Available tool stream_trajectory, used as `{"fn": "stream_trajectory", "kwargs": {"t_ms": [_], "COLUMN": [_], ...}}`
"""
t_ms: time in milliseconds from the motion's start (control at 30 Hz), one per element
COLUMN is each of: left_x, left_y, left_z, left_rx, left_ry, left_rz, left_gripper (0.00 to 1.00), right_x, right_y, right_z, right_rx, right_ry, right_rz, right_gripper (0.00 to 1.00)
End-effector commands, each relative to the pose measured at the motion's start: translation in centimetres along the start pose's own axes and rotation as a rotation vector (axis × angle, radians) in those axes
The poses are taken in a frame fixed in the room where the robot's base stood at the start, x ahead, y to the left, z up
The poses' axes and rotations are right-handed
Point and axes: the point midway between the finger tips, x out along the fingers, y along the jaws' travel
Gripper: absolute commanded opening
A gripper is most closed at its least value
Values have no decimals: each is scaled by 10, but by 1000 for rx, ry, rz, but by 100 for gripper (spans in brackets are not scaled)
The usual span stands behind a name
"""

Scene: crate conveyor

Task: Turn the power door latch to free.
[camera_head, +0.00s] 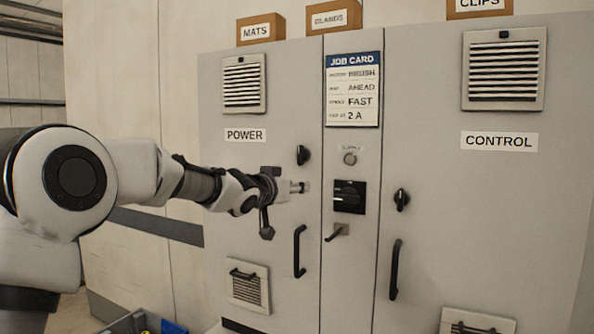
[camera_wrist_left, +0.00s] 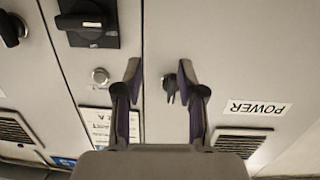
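The power door latch (camera_head: 303,155) is a small black knob on the grey door labelled POWER (camera_head: 245,135). It sits near the door's right edge, above the door's black handle (camera_head: 299,251). My left gripper (camera_head: 300,187) is in front of this door, just below the latch in the head view. In the upside-down left wrist view its two fingers (camera_wrist_left: 160,72) are spread apart with nothing held. The latch (camera_wrist_left: 170,86) shows between them, closer to the right finger and partly beside it. I cannot tell the exact gap to the latch. My right gripper is not in view.
A centre strip carries the job card (camera_head: 352,88), a supply lamp (camera_head: 350,158), a black rotary switch (camera_head: 349,196) and a small lever (camera_head: 337,231). The control door has its own latch (camera_head: 401,199) and handle (camera_head: 395,269). Boxes (camera_head: 261,29) stand on top.

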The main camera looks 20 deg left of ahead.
Motion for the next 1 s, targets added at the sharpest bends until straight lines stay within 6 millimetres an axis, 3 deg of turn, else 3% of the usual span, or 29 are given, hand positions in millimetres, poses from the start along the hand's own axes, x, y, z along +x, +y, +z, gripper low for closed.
{"fn": "stream_trajectory", "kwargs": {"t_ms": [33,100,200,600,933,1000], "left_x": [-12,-23,-27,39,48,48], "left_y": [-8,-16,-20,-21,-22,-22], "left_z": [-36,-69,-87,-98,-93,-93], "left_rx": [8,15,20,21,19,19], "left_ry": [54,100,122,120,121,121], "left_rz": [-15,-29,-37,-36,-36,-36], "left_gripper": [40,40,40,40,40,15], "right_x": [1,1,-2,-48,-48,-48], "right_y": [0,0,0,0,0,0], "right_z": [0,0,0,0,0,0], "right_rx": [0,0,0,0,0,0], "right_ry": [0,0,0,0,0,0], "right_rz": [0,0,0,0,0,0], "right_gripper": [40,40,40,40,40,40]}}
